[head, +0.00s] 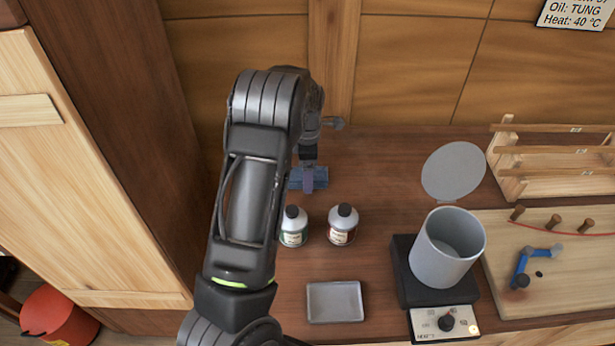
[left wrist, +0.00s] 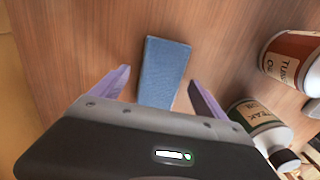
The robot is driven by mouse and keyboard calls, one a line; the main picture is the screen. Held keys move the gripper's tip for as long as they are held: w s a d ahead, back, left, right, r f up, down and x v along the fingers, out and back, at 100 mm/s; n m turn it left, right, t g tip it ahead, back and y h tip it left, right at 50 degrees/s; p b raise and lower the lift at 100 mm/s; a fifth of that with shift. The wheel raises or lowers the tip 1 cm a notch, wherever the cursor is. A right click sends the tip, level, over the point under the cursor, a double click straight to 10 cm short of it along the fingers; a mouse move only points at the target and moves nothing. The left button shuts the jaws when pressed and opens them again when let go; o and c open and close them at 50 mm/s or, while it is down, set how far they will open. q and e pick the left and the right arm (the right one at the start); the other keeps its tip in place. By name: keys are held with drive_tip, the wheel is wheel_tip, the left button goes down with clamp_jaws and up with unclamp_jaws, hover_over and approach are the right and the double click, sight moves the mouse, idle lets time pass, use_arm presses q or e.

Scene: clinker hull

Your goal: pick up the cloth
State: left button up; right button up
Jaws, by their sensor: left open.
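The cloth is a blue folded rectangle (head: 318,178) lying on the wooden bench, behind the two bottles in the head view. In the left wrist view the cloth (left wrist: 164,72) lies ahead of and between the fingers, its near end reaching between them. My left gripper (left wrist: 160,88) is open, with a purple finger on either side of the cloth and a visible gap to each. In the head view my left gripper (head: 308,178) is over the cloth and hides part of it. My right gripper is not in view.
Two bottles, one green-labelled (head: 293,227) and one red-labelled (head: 342,225), stand just in front of the cloth. A grey tray (head: 335,318) lies nearer. A metal pot (head: 440,262) with raised lid (head: 453,171) stands right on a heater (head: 445,323). A wooden rack (head: 507,165) is back right.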

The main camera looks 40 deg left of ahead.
use_arm(q)
drive_tip(key=shift+c, duration=0.2)
drive_tip(key=c, duration=1.4)
drive_tip(key=shift+r, duration=0.1)
wheel_tip(320, 180, up, 10)
drive_tip(key=shift+f+b, duration=0.1)
drive_tip(key=shift+b, duration=1.15)
